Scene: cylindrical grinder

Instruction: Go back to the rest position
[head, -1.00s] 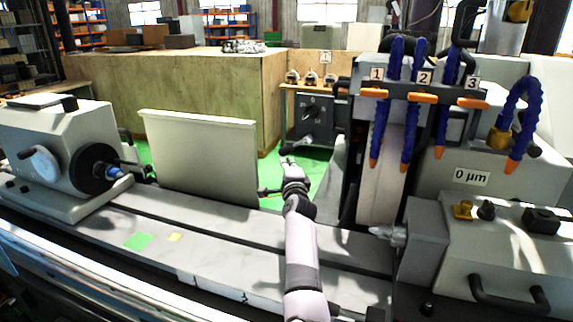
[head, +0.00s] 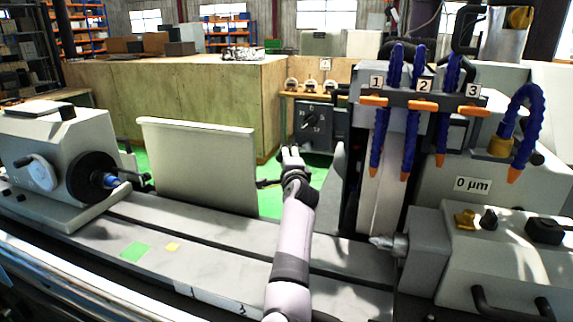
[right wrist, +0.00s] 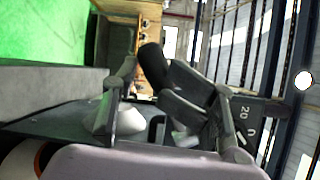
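One arm of mine reaches up through the middle of the head view; I take it to be the right one. Its gripper (head: 291,153) is raised above the machine bed (head: 225,235), in front of a dark dial box (head: 318,128). In the right wrist view the two fingers of my right gripper (right wrist: 155,90) stand apart, with nothing held between them. The dial box (right wrist: 245,115), marked 20, shows behind the right finger there. A black cylindrical part (right wrist: 152,65) shows beyond the gap between the fingers. My left gripper is in neither view.
The grinding wheel (head: 382,190) and its blue coolant hoses (head: 410,140) stand close right of my arm. A beige panel (head: 198,165) stands on the left, beside the workhead (head: 55,155). A pointed tailstock centre (head: 385,242) is at lower right. Green floor (head: 271,200) shows behind.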

